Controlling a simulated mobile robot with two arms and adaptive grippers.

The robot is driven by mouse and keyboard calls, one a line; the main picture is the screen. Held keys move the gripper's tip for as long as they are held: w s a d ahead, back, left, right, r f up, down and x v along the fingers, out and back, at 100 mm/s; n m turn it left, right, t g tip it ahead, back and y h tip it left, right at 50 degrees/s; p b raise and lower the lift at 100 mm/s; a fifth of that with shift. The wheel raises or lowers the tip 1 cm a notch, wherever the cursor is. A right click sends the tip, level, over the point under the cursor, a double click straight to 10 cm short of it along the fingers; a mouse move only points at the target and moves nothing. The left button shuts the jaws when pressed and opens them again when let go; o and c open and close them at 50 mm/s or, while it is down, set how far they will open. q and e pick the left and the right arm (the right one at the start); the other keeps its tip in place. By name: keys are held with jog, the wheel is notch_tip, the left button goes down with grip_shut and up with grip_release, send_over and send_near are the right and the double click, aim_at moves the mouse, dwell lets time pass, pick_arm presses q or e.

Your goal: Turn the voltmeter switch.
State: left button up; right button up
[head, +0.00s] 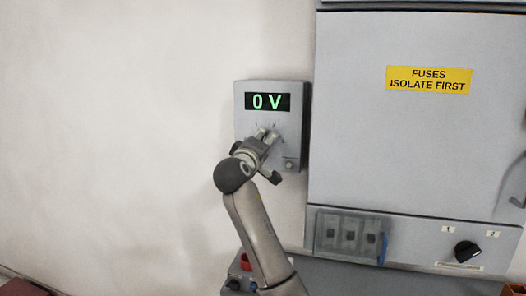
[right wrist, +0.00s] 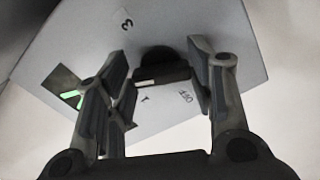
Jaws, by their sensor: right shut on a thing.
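The voltmeter (head: 242,125) is a grey box on the pale wall, and its green display reads 0 V. Its black switch (right wrist: 156,62) shows in the right wrist view, with a pale mark on it and the labels 3, 1 and OFF around it. My right gripper (head: 268,134) is at the front of the box and covers the switch in the head view. In the right wrist view my right gripper (right wrist: 160,76) has its fingers on both sides of the switch and is shut on it. My left gripper is not in view.
A large grey cabinet (head: 400,150) with a yellow fuse sign (head: 428,80) stands close right of the voltmeter. Below its door are several fuses (head: 349,235) and a black rotary knob (head: 467,251) with labels 1 and 2. The wall to the left is clear.

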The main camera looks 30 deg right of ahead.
jog(key=shift+f+m, duration=0.1)
jog(key=shift+m, duration=0.5)
jog(key=o, duration=1)
jog(key=v, duration=1.2)
